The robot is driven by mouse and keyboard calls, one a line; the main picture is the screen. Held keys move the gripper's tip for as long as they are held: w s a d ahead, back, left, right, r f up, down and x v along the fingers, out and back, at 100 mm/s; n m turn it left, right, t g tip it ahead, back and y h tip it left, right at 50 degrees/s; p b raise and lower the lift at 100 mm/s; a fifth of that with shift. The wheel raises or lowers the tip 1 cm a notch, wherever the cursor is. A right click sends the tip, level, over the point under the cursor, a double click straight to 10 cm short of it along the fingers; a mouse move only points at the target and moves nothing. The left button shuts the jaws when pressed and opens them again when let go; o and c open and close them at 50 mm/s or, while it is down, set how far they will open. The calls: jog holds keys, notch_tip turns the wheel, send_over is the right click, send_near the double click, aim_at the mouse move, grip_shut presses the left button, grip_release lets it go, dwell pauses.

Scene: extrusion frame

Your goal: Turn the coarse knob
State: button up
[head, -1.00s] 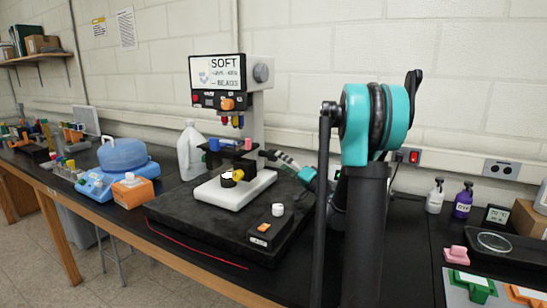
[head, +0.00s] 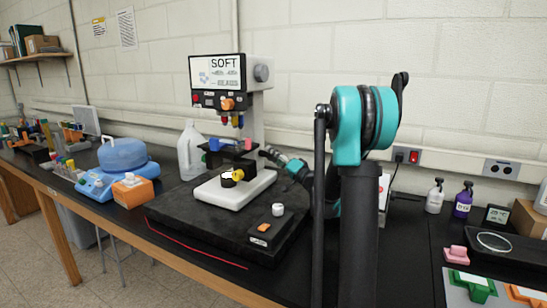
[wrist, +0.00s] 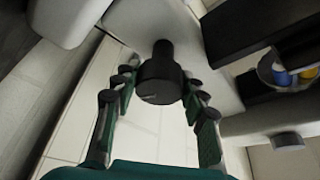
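In the wrist view a black round knob (wrist: 160,80) sticks out on a thinner shaft from a pale stand. My gripper (wrist: 161,88) is open, with one finger on each side of the knob. Narrow gaps seem to show between the fingertips and the knob. In the head view my gripper (head: 272,156) is beside the right side of the instrument's column, behind the white stage (head: 215,195). The instrument's screen (head: 217,72) reads "SOFT" and "BEADS". The knob is too small to make out clearly in the head view.
The black base (head: 180,218) carries a small box with a white button and an orange switch. A white jug (head: 190,150) stands behind left.

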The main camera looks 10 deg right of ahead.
jog(key=c, duration=0.5)
jog(key=shift+m+g+h, duration=0.3)
jog(key=shift+m+h, duration=0.3)
jog(key=shift+m, duration=1.4)
jog(key=o, duration=1.2)
jog(key=v, duration=1.2)
jog(key=shift+a, duration=0.1)
